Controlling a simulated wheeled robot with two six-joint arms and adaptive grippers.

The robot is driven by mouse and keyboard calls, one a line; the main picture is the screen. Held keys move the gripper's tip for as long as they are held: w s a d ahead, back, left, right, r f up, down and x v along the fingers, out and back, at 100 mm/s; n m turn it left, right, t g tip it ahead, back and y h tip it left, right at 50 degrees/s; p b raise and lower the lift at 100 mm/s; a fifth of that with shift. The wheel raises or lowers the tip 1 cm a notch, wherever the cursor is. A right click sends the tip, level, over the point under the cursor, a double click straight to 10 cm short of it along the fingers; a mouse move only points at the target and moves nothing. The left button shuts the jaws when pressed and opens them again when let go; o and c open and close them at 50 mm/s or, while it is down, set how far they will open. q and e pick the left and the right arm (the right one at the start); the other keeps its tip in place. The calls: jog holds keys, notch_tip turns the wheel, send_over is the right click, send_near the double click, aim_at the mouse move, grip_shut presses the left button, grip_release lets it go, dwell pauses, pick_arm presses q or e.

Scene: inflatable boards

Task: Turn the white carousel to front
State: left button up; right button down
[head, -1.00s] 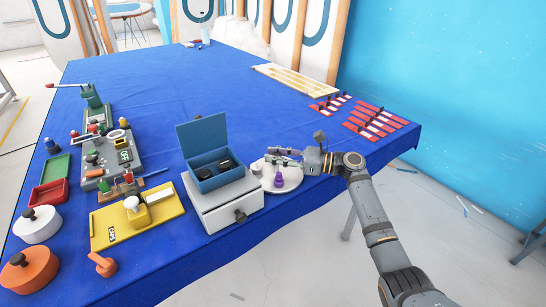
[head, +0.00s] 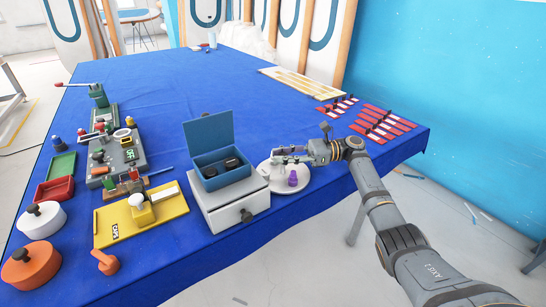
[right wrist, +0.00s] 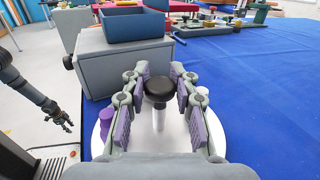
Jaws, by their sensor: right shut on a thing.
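The white carousel (head: 266,184) is a round disc on the table's front right, right of a white box. A purple piece (head: 292,179) stands on its front right part, with a grey post beside it. In the right wrist view the white disc (right wrist: 163,147) lies below a black knob (right wrist: 159,87) on a pale post. My right gripper (head: 280,156) reaches over the carousel from the right; its fingers stand on both sides of the knob and are shut on it. My left gripper (right wrist: 63,122) is small and dark at the left of the right wrist view, away from the carousel.
The white drawer box (head: 232,205) with an open blue box (head: 212,181) on top stands close left of the carousel. Red pieces (head: 385,122) lie at the right edge. The blue table (head: 190,95) is clear behind.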

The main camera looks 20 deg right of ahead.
jog(key=shift+f+g, duration=0.15)
jog(key=shift+g, duration=0.15)
dwell(0.4)
jog(key=c, duration=1.1)
grip_release()
jog(key=shift+d, duration=0.2)
jog(key=shift+o, duration=0.2)
jog(key=d, duration=0.3)
jog(key=s+d, duration=0.1)
jog(key=d, duration=0.6)
jog(key=shift+s, duration=0.35)
jog(key=shift+s+d, duration=0.2)
jog(key=shift+d, duration=0.7)
